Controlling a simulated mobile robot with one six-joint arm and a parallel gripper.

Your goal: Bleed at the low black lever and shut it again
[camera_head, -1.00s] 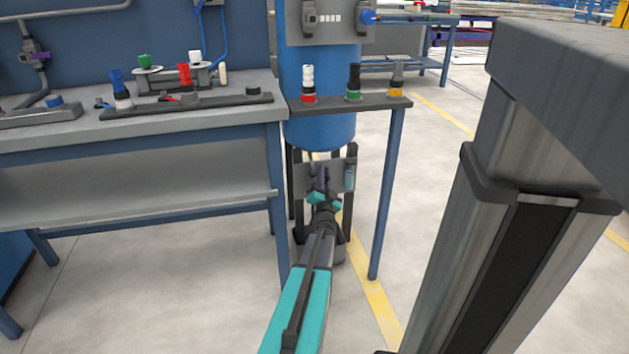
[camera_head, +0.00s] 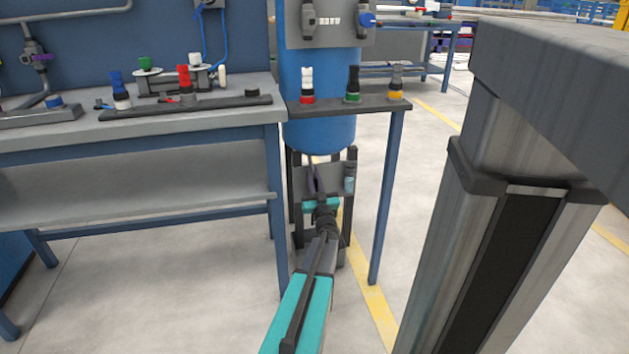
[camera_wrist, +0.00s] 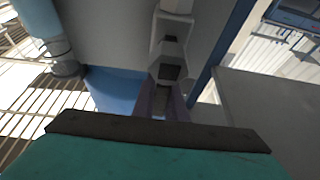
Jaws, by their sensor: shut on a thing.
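My gripper (camera_head: 314,180) is low under the blue tank (camera_head: 318,135), at a grey plate (camera_head: 335,180) between the dark legs. In the wrist view its purple fingers (camera_wrist: 163,104) are closed at a grey fitting with dark parts. The low black lever (camera_wrist: 170,72) appears as a dark piece at the far end between the fingers; its exact angle is hard to tell. In the head view the lever is hidden by my gripper and wrist.
A small shelf (camera_head: 350,104) with several capped fittings stands in front of the tank, its blue leg (camera_head: 387,200) right of my arm. A workbench (camera_head: 190,122) stands to the left. The floor around is open.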

